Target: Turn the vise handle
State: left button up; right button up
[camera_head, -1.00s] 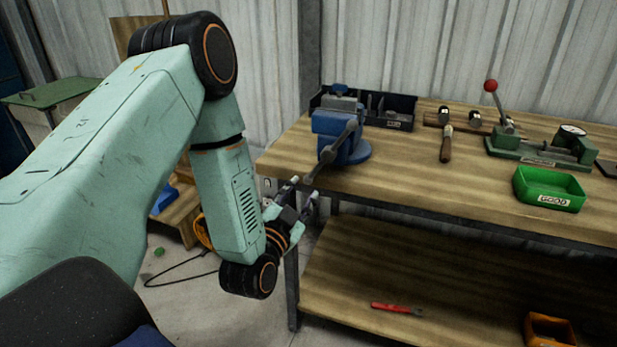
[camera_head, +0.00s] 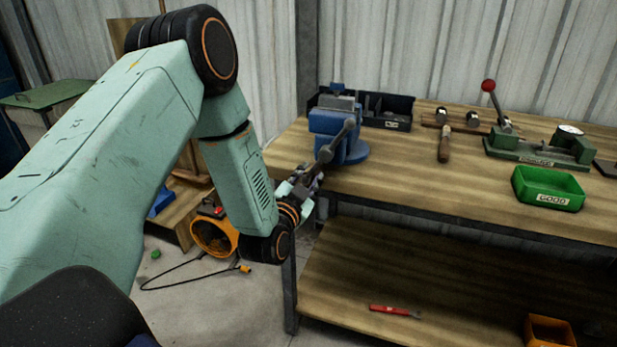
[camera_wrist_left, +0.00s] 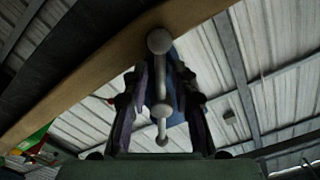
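The blue vise (camera_head: 328,122) stands on the near left corner of the workbench. Its grey bar handle (camera_head: 340,139) has a ball at its upper end and slants down to the left. My left gripper (camera_head: 309,176) is at the lower end of the handle, just off the bench edge. In the left wrist view, the grey handle (camera_wrist_left: 161,75) with its ball ends runs between the two dark fingers (camera_wrist_left: 162,75). The fingers stand apart on either side of it, with gaps showing. Contact cannot be made out. My right gripper is not in view.
A red tool (camera_head: 394,311) lies on the lower shelf. An orange item (camera_head: 213,235) is on the floor.

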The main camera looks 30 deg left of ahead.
pick_arm(q)
grip_shut()
jog(key=shift+f, duration=0.1)
dwell(0.3)
jog(key=shift+a, duration=0.1)
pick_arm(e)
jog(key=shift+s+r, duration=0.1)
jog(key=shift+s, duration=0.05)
